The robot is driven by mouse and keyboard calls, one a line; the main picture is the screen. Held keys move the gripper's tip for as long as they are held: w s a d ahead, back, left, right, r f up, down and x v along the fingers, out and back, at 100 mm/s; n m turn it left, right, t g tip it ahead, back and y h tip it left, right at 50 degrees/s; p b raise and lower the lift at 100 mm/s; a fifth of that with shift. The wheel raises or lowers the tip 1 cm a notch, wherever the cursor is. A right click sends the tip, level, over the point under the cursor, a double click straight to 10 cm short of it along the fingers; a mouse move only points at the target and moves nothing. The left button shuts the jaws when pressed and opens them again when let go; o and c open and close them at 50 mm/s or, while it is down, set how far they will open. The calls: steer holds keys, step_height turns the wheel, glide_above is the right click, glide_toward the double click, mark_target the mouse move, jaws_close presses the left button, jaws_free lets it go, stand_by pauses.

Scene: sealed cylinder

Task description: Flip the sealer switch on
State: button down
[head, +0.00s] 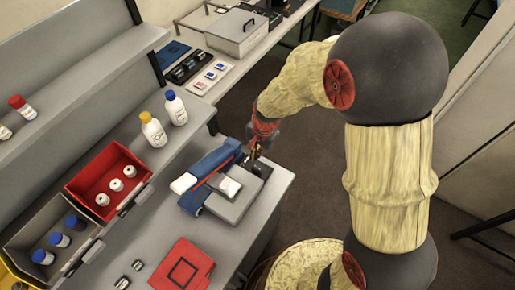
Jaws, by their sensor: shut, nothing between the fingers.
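The sealer (214,170) stands on the bench, a blue and grey device with a white-tipped lever at its left. The switch itself is too small or hidden to make out. My gripper (254,155) is at the right end of the sealer, fingers pointing down and shut with nothing held. Whether its tips touch the device cannot be told.
A red bin (82,184) with white-capped vials and a grey bin (37,229) with blue-capped vials stand left. Bottles with yellow (153,132) and blue (176,108) caps stand behind the sealer. A red square mat (183,266) lies in front. Open floor (310,165) lies right.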

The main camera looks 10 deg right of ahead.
mark_target(255, 166)
steer(key=f, duration=0.4)
steer(key=f+b, duration=0.1)
steer(key=f, duration=0.1)
steer(key=shift+w+a, duration=0.3)
steer(key=shift+a, duration=0.1)
steer(key=shift+w+a+f, duration=0.2)
steer(key=shift+f, duration=0.3)
steer(key=shift+s+d+r, duration=0.1)
steer(key=shift+s+d+r, duration=0.25)
steer(key=shift+s+d, duration=0.15)
steer(key=shift+d, duration=0.1)
